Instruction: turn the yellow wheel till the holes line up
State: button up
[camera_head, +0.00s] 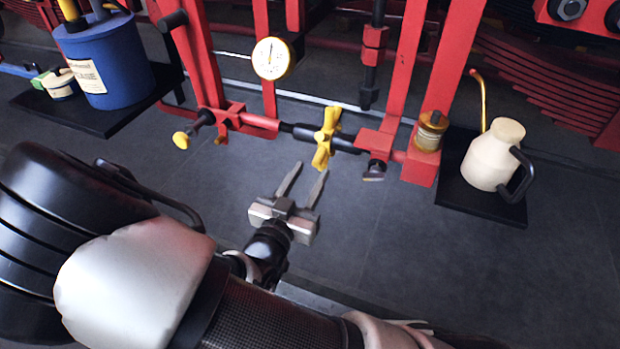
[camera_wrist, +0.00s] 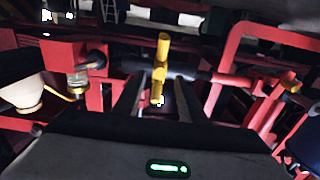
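The yellow wheel (camera_head: 326,137) sits on a dark horizontal shaft between red brackets in the head view. It also shows in the wrist view (camera_wrist: 162,62), upright on the shaft. My gripper (camera_head: 308,168) is open and empty, its two fingers pointing at the wheel from the near side, just short of it in the head view. In the wrist view the lower part of the wheel lies between the two fingers (camera_wrist: 154,98); I cannot tell whether they touch. The holes cannot be made out clearly.
A round gauge (camera_head: 271,58) hangs above the shaft. A yellow knob (camera_head: 181,140) sticks out at left. A blue can (camera_head: 103,62) stands far left. The floor in front is clear.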

aim_at(323, 142)
jog(key=shift+w+d, duration=0.15)
jog(key=shift+w, duration=0.3)
jog(key=shift+b+x, duration=0.35)
jog(key=shift+x, duration=2.15)
grip_shut()
jog(key=shift+r+p, duration=1.05)
jog(key=shift+r, duration=0.5)
